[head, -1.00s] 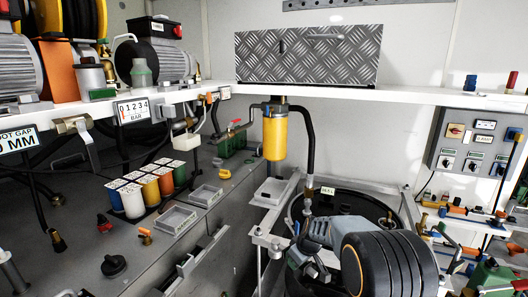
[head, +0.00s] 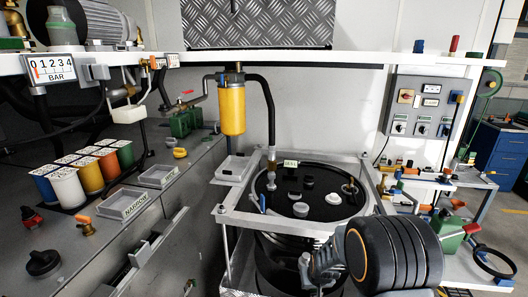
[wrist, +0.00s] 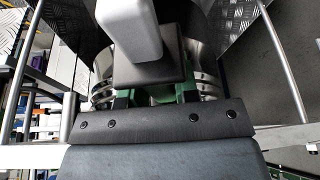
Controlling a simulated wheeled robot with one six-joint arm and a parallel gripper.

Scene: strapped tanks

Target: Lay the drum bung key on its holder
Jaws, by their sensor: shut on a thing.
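My gripper (wrist: 152,96) is shut on a tool with a pale grey bar (wrist: 130,28) rising from a black block (wrist: 150,68); I take it to be the drum bung key. Green parts show beside the dark jaws. In the head view the gripper end (head: 308,272) is low in front of the drum, small and partly hidden by my arm. The key cannot be made out there. The drum's black lid (head: 335,205) carries several caps and fittings inside a pale frame. I cannot tell which thing is the key's holder.
Shallow grey trays, one labelled NARROW (head: 125,204) and another behind it (head: 160,177), sit on the left bench. A third tray (head: 235,168) is beside the drum frame (head: 226,212). A yellow filter (head: 231,108) hangs above. A cluttered white bench is at right.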

